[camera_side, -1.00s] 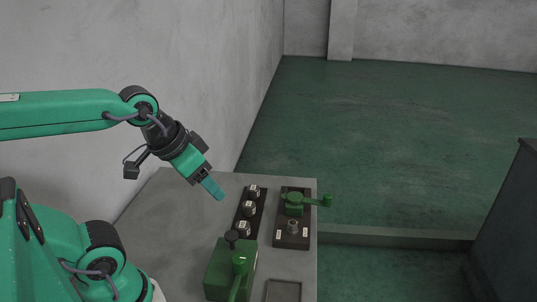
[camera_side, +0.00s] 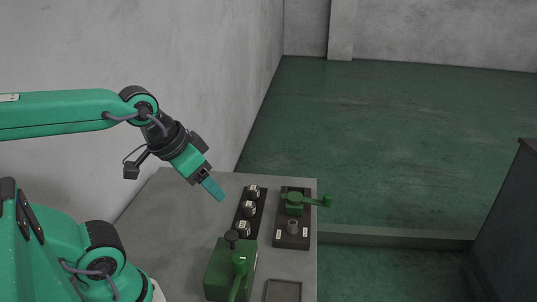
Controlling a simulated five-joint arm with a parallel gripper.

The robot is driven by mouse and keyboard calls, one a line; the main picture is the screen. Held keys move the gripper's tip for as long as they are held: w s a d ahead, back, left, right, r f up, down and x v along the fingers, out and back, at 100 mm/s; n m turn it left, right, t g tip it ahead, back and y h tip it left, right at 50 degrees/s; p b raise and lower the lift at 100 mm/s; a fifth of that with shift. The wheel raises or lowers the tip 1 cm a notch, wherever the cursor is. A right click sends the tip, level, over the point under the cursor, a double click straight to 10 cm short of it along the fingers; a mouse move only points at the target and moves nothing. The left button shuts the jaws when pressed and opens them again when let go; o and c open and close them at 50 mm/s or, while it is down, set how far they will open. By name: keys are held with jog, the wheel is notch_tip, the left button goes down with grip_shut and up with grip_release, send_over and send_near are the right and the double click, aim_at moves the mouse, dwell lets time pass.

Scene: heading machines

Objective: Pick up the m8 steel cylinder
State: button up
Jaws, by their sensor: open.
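Several small metal cylinders with white labels stand in a row on a dark narrow rack on the grey table: a far one (camera_side: 254,189), a middle one (camera_side: 249,208) and a near one (camera_side: 243,228). The labels are too small to read, so I cannot tell which is the m8 steel cylinder. My gripper (camera_side: 214,189) is in the air above and to the left of the far end of the rack, tilted down to the right. It is open and holds nothing; its fingers overlap in this view.
A green machine (camera_side: 222,270) with a lever stands at the table's near part. A dark plate (camera_side: 292,243) with a green-handled clamp (camera_side: 295,203) and a small ring lies right of the rack. A shallow dark tray (camera_side: 283,291) is at the near edge. The table's left side is bare.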

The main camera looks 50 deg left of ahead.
jog(key=shift+w, duration=0.1)
jog(key=g, duration=0.6)
send_over(253, 188)
notch_tip(253, 188, down, 15)
jog(key=shift+d+r, duration=0.1)
jog(key=shift+r, duration=0.1)
jog(key=shift+f, duration=0.25)
jog(key=shift+f, duration=0.1)
jog(key=shift+a+f, duration=0.2)
jog(key=shift+f, duration=3.55)
